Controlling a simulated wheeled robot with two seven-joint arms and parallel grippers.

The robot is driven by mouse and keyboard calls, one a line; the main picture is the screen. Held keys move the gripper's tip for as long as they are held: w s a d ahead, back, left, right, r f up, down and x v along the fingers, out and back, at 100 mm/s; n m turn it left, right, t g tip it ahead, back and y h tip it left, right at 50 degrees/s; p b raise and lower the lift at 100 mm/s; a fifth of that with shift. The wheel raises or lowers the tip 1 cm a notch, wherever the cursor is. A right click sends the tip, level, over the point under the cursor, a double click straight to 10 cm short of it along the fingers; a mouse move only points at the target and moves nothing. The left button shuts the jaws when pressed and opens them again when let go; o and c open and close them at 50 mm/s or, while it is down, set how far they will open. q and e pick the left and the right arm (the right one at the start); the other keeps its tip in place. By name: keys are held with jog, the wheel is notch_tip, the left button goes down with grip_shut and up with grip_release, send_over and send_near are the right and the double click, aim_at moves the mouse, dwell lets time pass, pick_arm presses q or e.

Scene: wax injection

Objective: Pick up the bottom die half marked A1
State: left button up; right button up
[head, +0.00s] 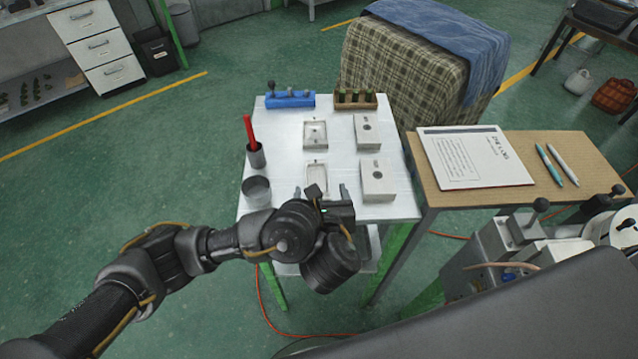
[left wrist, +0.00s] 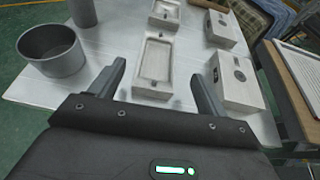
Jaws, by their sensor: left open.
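Two shallow, pale metal die halves with open cavities lie on the white table, a far one (head: 315,135) and a near one (head: 315,172). Two thicker blocks with round holes, a far one (head: 367,131) and a near one (head: 378,180), stand to their right. I cannot read any A1 mark. My left gripper (head: 320,190) is open and empty at the table's front, partly hiding the near shallow half. In the left wrist view the fingers (left wrist: 158,71) point toward this near half (left wrist: 139,83), one to each side. My right gripper is not in view.
A grey cup (head: 256,190) and a dark holder with a red-handled tool (head: 256,155) stand left. A blue rack (head: 290,100) and brown rack (head: 356,102) stand behind. A wooden side table (head: 520,197) with a printed sheet (head: 474,158) adjoins right.

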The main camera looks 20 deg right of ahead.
aim_at(316, 174)
pick_arm(q)
jog(key=shift+x, duration=0.8)
jog(key=x, duration=0.4)
jog(key=shift+w+a+f+b, duration=0.15)
jog(key=shift+w+f+b, duration=0.1)
jog(key=shift+b, duration=0.1)
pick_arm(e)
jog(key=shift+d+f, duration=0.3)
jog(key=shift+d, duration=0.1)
pick_arm(q)
jog(key=shift+r, duration=0.1)
jog(key=c, duration=1.3)
jog(key=shift+o, duration=0.2)
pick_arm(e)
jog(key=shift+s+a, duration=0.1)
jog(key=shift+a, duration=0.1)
pick_arm(q)
jog(key=shift+r, duration=0.1)
